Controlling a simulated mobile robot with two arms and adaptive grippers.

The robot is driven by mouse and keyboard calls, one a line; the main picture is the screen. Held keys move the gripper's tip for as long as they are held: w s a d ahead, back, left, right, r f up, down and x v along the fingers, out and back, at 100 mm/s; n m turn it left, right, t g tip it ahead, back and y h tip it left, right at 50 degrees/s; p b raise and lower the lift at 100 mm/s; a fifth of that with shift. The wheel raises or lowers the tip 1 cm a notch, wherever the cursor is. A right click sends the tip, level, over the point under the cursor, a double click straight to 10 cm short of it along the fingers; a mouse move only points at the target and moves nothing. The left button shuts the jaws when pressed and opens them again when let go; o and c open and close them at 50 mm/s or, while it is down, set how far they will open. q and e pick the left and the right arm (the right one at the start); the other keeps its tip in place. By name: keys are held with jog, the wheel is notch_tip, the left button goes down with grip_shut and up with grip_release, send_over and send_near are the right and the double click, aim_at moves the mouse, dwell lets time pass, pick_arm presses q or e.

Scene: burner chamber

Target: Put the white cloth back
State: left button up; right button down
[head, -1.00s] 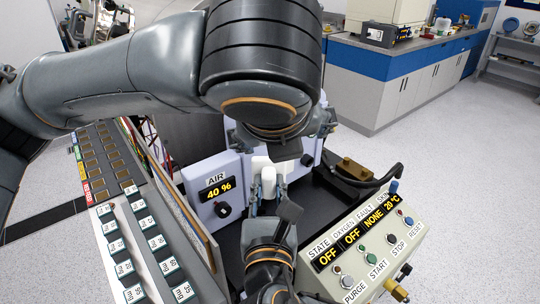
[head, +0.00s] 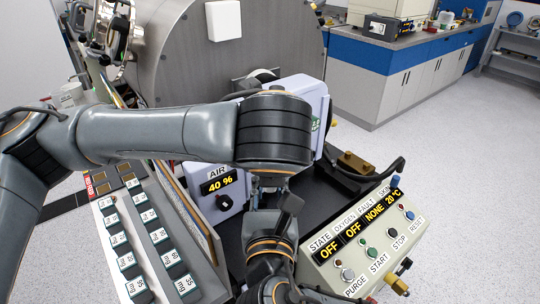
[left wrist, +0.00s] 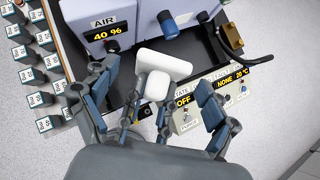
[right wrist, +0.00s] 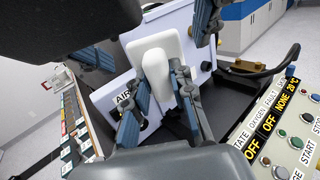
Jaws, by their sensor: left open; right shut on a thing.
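The white cloth (right wrist: 158,65) is a smooth, folded-looking white piece in the right wrist view. Its lower end is between the fingers of my right gripper (right wrist: 158,112), which is shut on it. In the left wrist view the cloth (left wrist: 158,78) lies between the spread fingers of my left gripper (left wrist: 155,98). The left gripper is open around it, with space on both sides. In the head view my left arm hides the cloth and most of the left gripper; my right gripper (head: 268,203) comes up from below.
The air box (head: 215,190) reading 40 % is close to the left of the grippers. A control panel (head: 365,240) with buttons is at right, a rack of labelled blocks (head: 125,245) at left. A large grey chamber (head: 270,60) stands behind. Open floor lies right.

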pick_arm(q)
jog(key=shift+w+f, duration=0.3)
jog(key=shift+c, duration=0.4)
jog(key=c, duration=1.1)
jog(key=shift+c, duration=0.8)
pick_arm(e)
jog(key=c, duration=1.1)
grip_release()
jog(key=shift+o, duration=0.2)
